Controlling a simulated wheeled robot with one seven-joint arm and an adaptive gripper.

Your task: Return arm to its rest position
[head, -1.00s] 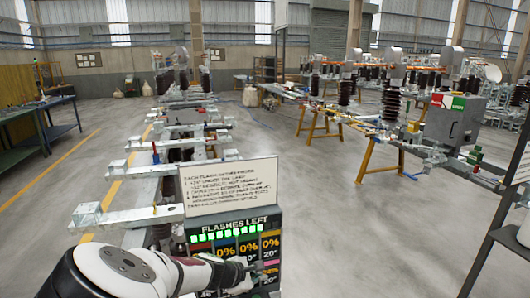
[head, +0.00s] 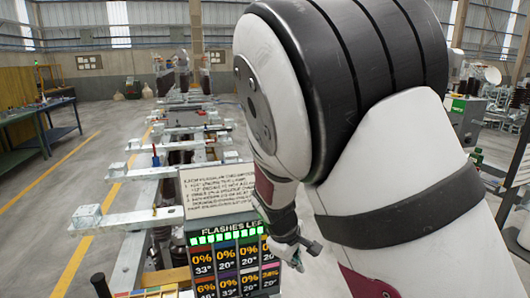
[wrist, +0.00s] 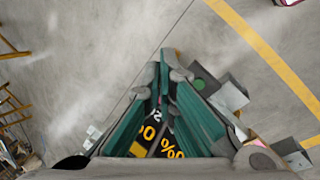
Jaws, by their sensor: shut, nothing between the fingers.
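My arm is raised and bent, and its large white and dark links fill the right middle of the head view. My gripper (head: 298,262) hangs at the lower end of the arm, in front of the right edge of the panel (head: 222,268) with percentages and degree figures. In the wrist view my gripper (wrist: 170,72) shows its teal fingers with the tips close together and nothing held. Part of the panel (wrist: 160,142) shows between the fingers. The arm hides part of the panel's right side and much of the right background.
A text board (head: 215,188) stands above the panel. A row of metal frames (head: 175,146) runs back behind it. A green workbench (head: 35,128) is at the left, and a grey rack (head: 518,180) at the right edge. Floor on the left by the yellow line (head: 75,265) is clear.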

